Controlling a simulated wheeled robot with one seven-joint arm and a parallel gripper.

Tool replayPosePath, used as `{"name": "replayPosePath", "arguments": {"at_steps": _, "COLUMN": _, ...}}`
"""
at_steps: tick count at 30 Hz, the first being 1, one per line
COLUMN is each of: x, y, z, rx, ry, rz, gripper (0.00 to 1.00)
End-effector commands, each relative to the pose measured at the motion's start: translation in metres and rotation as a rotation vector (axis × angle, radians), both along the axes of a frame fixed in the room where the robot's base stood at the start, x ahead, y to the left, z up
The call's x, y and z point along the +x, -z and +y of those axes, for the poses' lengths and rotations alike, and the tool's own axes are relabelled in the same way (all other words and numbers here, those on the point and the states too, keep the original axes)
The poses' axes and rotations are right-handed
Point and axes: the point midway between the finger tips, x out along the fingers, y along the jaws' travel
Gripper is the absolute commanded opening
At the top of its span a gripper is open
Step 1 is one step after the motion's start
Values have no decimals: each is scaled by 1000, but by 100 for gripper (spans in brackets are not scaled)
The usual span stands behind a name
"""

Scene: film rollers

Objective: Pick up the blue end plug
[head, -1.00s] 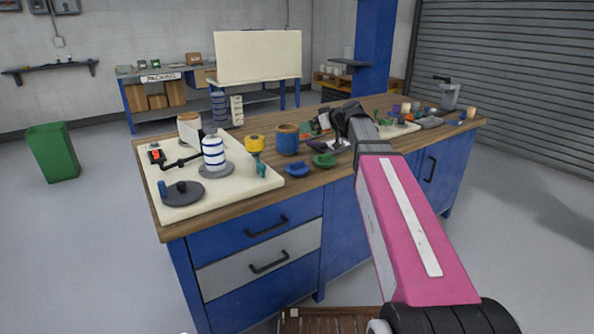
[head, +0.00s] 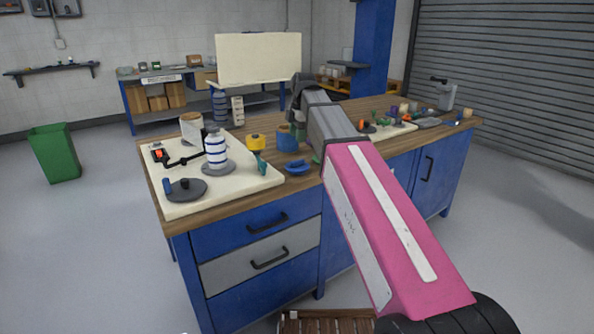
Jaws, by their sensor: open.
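The blue end plug (head: 297,167) is a low, round blue piece lying on the wooden bench top, near its front edge and just right of the white board. My gripper (head: 298,118) is above the bench, higher than the plug and farther back, close to a blue roller or spool (head: 287,138). The gripper is open. Its fingers are small and partly hidden by my own wrist, and I see nothing held in it. The plug is in clear view and apart from the gripper.
A white board (head: 235,183) holds a striped roller (head: 215,150) and a grey disc (head: 184,190). A green piece (head: 317,160) is mostly hidden behind my arm. More small items lie at the right.

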Motion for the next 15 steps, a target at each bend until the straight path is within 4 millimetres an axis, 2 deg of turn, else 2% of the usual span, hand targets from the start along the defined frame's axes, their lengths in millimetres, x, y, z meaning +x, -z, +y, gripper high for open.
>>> {"name": "replayPosePath", "arguments": {"at_steps": 3, "x": -6, "y": -8, "z": -1, "rx": -84, "ry": -45, "rz": 22, "gripper": 47}}
{"name": "replayPosePath", "arguments": {"at_steps": 7, "x": -9, "y": -6, "z": -2, "rx": -113, "ry": -59, "rz": 31, "gripper": 47}}
{"name": "replayPosePath", "arguments": {"at_steps": 15, "x": -9, "y": 27, "z": -2, "rx": -111, "ry": -58, "rz": 31, "gripper": 47}}
